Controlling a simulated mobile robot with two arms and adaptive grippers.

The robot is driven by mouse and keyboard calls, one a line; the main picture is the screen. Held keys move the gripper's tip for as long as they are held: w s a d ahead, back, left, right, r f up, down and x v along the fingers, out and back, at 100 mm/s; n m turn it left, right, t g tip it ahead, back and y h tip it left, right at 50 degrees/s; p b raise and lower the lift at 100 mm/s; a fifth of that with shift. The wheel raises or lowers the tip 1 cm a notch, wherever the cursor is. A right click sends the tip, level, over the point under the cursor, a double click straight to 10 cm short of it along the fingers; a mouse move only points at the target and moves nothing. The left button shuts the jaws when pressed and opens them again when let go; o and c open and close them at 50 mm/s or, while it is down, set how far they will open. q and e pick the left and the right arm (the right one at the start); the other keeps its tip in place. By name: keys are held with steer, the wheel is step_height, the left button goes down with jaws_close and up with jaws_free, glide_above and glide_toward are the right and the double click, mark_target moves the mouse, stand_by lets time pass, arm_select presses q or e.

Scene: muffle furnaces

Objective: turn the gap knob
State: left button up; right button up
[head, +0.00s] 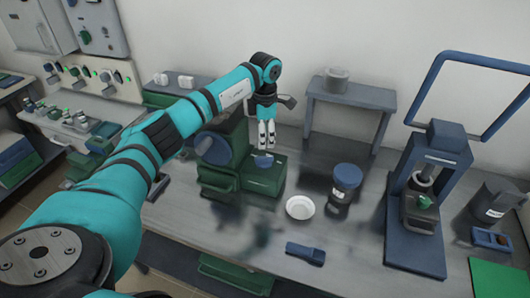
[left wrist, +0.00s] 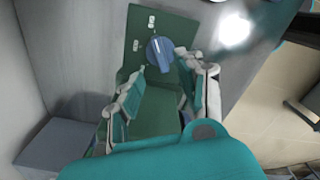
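The gap knob is a round blue knob (left wrist: 160,54) with a raised grip, on the green panel (left wrist: 140,32) of a machine in the left wrist view. White markings sit beside it. In the head view the knob (head: 262,161) shows small on top of the green machine (head: 262,180). My left gripper (head: 266,143) points down just above it; in the left wrist view the gripper (left wrist: 160,75) has its two fingers apart, one on each side below the knob. Nothing is between the fingers, and I cannot tell if one touches the knob. My right gripper is out of view.
A white dish (head: 300,208), a dark blue-lidded jar (head: 345,184) and a blue tool (head: 305,253) are on the bench right of the machine. A blue press (head: 416,225) stands further right, and a small grey shelf (head: 350,93) behind. Free bench surrounds the dish.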

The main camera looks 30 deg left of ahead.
mark_target(265, 157)
arm_select(q)
step_height(265, 157, down, 8)
steer(key=shift+r+p, duration=0.1)
steer(key=shift+p, duration=0.55)
steer(key=shift+c, duration=0.4)
jaws_close()
